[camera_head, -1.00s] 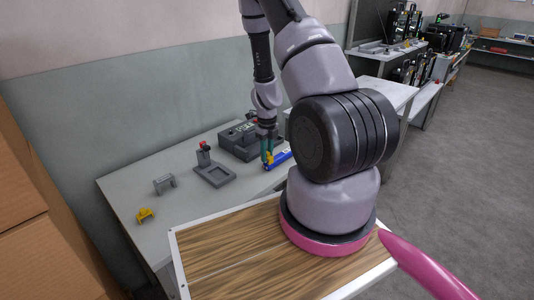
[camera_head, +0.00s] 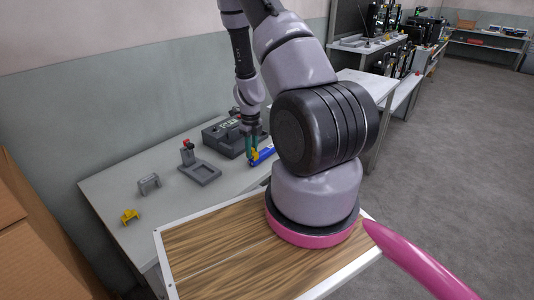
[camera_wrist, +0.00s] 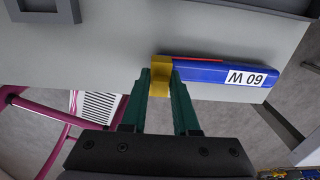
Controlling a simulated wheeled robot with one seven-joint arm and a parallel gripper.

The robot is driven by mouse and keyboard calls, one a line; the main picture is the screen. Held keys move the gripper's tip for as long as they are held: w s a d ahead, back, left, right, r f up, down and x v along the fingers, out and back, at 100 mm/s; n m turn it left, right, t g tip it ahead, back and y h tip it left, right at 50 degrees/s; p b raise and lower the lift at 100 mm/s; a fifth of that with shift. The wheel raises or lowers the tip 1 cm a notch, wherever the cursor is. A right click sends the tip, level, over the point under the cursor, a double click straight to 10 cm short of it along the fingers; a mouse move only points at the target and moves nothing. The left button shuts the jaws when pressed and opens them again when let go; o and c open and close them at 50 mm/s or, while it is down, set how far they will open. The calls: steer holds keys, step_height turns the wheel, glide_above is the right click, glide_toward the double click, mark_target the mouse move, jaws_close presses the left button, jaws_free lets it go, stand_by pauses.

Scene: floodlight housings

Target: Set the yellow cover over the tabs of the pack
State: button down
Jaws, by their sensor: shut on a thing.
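The blue pack (camera_wrist: 225,73) has a white "60 W" label and a red strip along one edge. It lies on the grey table and also shows in the head view (camera_head: 265,155). The yellow cover (camera_wrist: 162,68) is at the left end of the pack in the wrist view. My gripper (camera_wrist: 160,80) is shut on the cover, with its green fingers on either side. In the head view my gripper (camera_head: 252,150) is low over the table beside the pack. The tabs are not visible, so I cannot tell whether the cover is seated over them.
On the grey table (camera_head: 165,230) stand a second yellow piece (camera_head: 129,216), a grey bracket (camera_head: 149,184), a grey fixture with a red-topped post (camera_head: 200,172) and a dark device (camera_head: 225,138). A wood-topped surface (camera_head: 215,255) is in front. Bare table lies between them.

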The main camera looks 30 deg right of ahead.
steer(key=shift+f, duration=0.55)
steer(key=c, duration=0.6)
jaws_free()
